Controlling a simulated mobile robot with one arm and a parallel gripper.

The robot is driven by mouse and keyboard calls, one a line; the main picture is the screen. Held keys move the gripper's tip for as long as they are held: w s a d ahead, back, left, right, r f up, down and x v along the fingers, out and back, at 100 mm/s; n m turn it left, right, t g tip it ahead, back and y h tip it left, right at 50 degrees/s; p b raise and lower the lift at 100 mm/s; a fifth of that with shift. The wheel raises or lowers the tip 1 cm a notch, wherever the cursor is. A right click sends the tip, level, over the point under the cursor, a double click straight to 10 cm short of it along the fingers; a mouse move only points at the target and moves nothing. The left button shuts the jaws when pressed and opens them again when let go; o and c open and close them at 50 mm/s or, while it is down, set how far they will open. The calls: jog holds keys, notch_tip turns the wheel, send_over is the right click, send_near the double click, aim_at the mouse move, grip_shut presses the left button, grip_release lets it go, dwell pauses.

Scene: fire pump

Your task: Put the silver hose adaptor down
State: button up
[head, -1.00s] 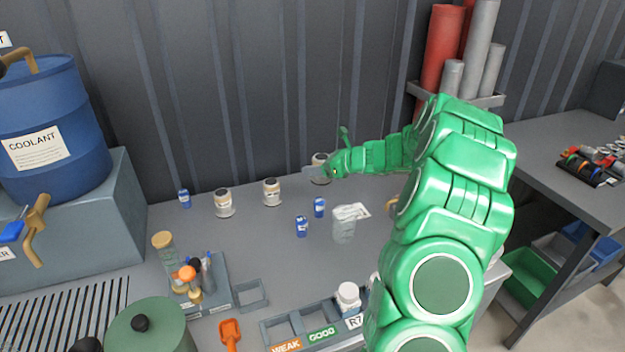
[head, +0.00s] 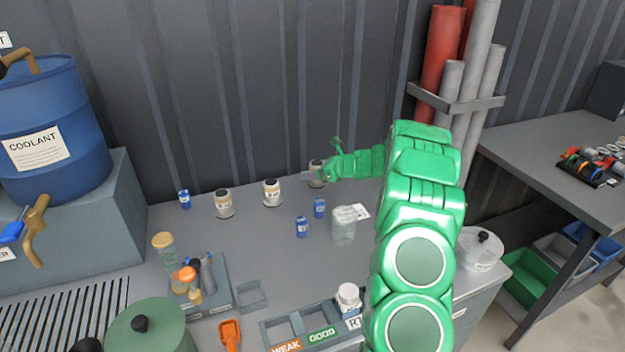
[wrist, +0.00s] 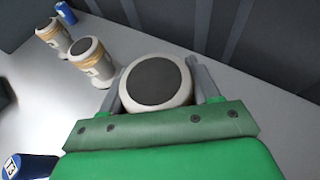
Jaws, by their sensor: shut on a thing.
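My gripper (head: 312,174) is at the back of the grey bench, near the wall. In the wrist view my gripper (wrist: 160,88) is shut with a finger on each side of a pale round piece with a dark flat top (wrist: 157,82). I take this piece as the silver hose adaptor (head: 317,166), though its colour looks cream rather than silver. It appears upright. My gripper hides its lower part, so I cannot tell whether it touches the bench.
Two similar dark-topped pieces (head: 271,190) (head: 223,202) stand to the left. Small blue cans (head: 319,208) (head: 302,227) and a clear container (head: 344,228) are in front. Bare bench lies between them. Red and grey pipes (head: 443,60) stand in a rack at the right.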

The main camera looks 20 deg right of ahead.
jog(key=shift+w+d+f, duration=0.1)
jog(key=shift+w+f, duration=0.2)
jog(key=shift+f, duration=1.55)
jog(key=shift+f, duration=0.1)
jog(key=o, duration=1.3)
